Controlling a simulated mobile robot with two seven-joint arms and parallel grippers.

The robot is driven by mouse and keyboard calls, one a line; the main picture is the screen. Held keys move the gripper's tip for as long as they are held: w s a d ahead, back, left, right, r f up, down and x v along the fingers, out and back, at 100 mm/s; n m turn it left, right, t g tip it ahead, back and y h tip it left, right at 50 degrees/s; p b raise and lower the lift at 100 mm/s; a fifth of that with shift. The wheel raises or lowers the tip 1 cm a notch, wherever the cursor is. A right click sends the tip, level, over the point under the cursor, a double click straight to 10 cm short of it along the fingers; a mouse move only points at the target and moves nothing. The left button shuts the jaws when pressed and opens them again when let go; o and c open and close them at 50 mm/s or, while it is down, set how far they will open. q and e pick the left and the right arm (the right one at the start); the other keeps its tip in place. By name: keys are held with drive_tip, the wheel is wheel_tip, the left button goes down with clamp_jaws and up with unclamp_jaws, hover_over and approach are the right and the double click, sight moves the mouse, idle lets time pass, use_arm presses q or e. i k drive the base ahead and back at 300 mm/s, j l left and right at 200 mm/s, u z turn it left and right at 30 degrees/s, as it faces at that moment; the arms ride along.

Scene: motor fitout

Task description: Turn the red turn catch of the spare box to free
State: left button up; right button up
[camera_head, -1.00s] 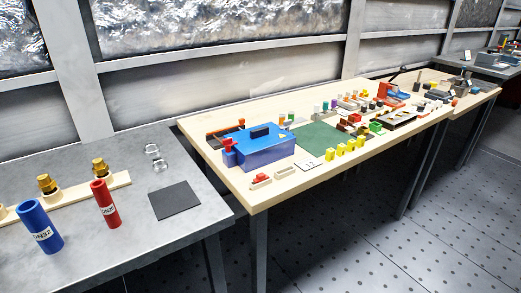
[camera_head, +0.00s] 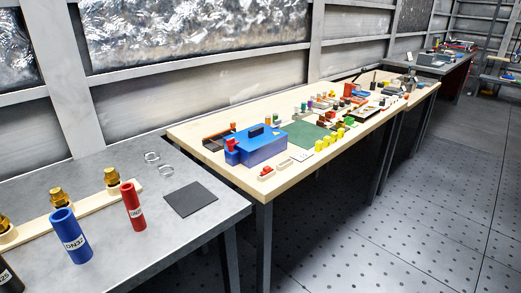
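The blue box (camera_head: 262,149) stands near the left end of the wooden table, with a dark handle on its lid. A small red part (camera_head: 231,143) sits at its left end, above a blue block; it looks like the red turn catch, but its setting is too small to tell. Neither of my grippers shows in the head view.
A grey table (camera_head: 100,220) stands nearer on the left, with a blue cylinder (camera_head: 70,236), a red cylinder (camera_head: 133,206) and a black pad (camera_head: 190,199). The wooden table (camera_head: 277,182) also bears a green mat (camera_head: 305,134) and several small parts. The perforated floor (camera_head: 400,215) is clear on the right.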

sight(230, 142)
drive_tip(key=k+j+z, duration=0.2)
drive_tip(key=j, duration=0.2)
drive_tip(key=k+j+z, duration=0.2)
drive_tip(key=j, duration=0.2)
drive_tip(key=k+j+z, duration=0.2)
drive_tip(key=k+j, duration=0.45)
drive_tip(key=j, duration=0.15)
drive_tip(key=u, duration=1)
drive_tip(key=l+u, duration=0.2)
drive_tip(key=u, duration=0.2)
drive_tip(key=i+l+u, duration=0.1)
drive_tip(key=l+u, duration=0.35)
drive_tip(key=u, duration=0.3)
drive_tip(key=l+u, duration=0.3)
drive_tip(key=l, duration=0.15)
drive_tip(key=k+l+u, duration=0.25)
drive_tip(key=l, duration=0.2)
drive_tip(key=l+u, duration=0.3)
drive_tip(key=l, duration=0.15)
drive_tip(key=k+l+u, duration=0.15)
drive_tip(key=l+u, duration=0.15)
drive_tip(key=k+l+u, duration=0.1)
drive_tip(key=k+l, duration=0.15)
drive_tip(key=l, duration=0.2)
drive_tip(key=k+l+u, duration=0.15)
drive_tip(key=l, duration=0.3)
drive_tip(key=k, duration=0.1)
